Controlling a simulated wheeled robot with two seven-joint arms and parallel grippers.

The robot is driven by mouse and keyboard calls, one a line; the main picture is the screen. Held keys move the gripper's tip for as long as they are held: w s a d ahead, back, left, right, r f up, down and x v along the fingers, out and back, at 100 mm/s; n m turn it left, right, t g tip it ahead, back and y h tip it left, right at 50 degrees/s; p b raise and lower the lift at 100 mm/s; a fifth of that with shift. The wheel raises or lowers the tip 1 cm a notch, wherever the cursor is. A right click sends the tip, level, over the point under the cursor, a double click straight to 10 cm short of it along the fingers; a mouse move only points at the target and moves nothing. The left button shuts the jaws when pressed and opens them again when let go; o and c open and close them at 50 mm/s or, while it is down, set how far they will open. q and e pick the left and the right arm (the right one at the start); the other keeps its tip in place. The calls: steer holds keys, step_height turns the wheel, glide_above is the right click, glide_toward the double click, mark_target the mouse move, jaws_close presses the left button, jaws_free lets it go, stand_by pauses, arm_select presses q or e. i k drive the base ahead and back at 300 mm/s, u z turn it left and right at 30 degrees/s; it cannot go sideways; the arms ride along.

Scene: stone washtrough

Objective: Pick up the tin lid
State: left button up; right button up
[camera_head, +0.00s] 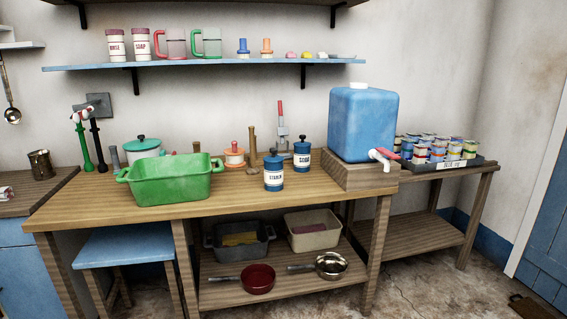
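Two blue tins with white labels stand on the wooden table. The front tin (273,181) has a dark blue lid (273,160) on top. The second tin (302,163) stands just behind it to the right and also has a dark blue lid (302,147). Both lids appear to sit on their tins. I cannot tell which of them is the tin lid. Neither of my grippers is in view.
A green tub (170,185) stands left of the tins. A blue water container (362,122) with a red-handled tap sits on a wooden block to the right. A shelf (200,66) hangs above. The table's front edge between tub and block is mostly clear.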

mark_target(273, 158)
steer(key=z, duration=0.25)
steer(key=i, duration=1.7)
steer(key=u, duration=0.2)
